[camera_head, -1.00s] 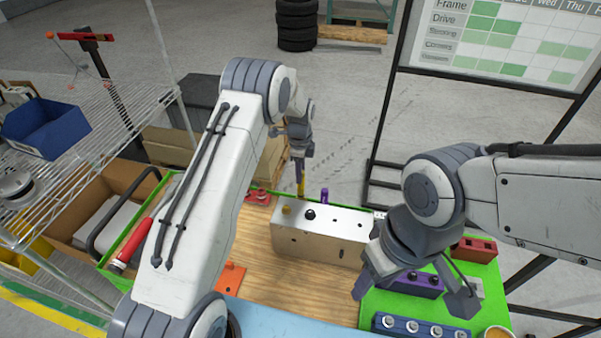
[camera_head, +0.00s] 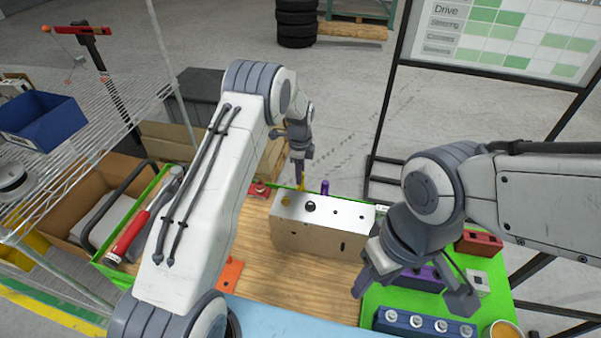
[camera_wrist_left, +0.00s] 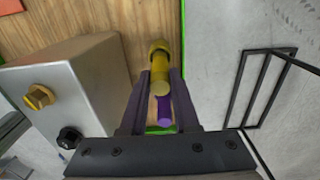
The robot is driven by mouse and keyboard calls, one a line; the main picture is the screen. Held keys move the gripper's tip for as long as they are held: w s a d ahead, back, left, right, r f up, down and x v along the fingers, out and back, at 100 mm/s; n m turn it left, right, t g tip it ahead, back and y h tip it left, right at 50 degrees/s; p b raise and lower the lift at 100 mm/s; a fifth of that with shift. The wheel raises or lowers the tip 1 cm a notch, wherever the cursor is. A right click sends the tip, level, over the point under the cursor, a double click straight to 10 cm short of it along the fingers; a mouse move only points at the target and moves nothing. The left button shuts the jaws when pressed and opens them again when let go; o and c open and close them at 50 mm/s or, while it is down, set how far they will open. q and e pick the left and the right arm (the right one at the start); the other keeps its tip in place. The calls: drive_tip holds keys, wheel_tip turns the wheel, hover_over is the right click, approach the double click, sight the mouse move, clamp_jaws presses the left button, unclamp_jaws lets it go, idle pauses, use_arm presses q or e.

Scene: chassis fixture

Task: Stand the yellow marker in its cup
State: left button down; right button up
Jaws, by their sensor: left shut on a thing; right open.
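My left gripper (camera_head: 300,157) is shut on the yellow marker (camera_head: 301,182) and points down behind the far side of the metal block. In the left wrist view the yellow marker (camera_wrist_left: 155,75) lies between the two fingers, with a wider yellow part at its far end. I cannot tell whether that wider part is the cup or part of the marker. The marker's lower end is hidden by the block in the head view. My right gripper (camera_head: 415,290) is open and empty, above the green mat at the right.
The metal block (camera_head: 318,238) carries a yellow knob (camera_head: 286,201) and a black knob (camera_head: 310,206). A purple upright thing (camera_head: 325,187) stands close beside the marker, behind the block. A blue fixture (camera_head: 425,323) and a red block (camera_head: 478,243) sit at the right.

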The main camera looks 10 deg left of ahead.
use_arm(q)
drive_tip(key=shift+f+b, duration=0.5)
drive_tip(key=shift+f, duration=0.35)
drive_tip(key=c, duration=0.6)
unclamp_jaws()
drive_tip(key=shift+r, duration=0.1)
wheel_tip(320, 180, up, 9)
drive_tip(key=p, duration=0.5)
drive_tip(key=shift+p, duration=0.35)
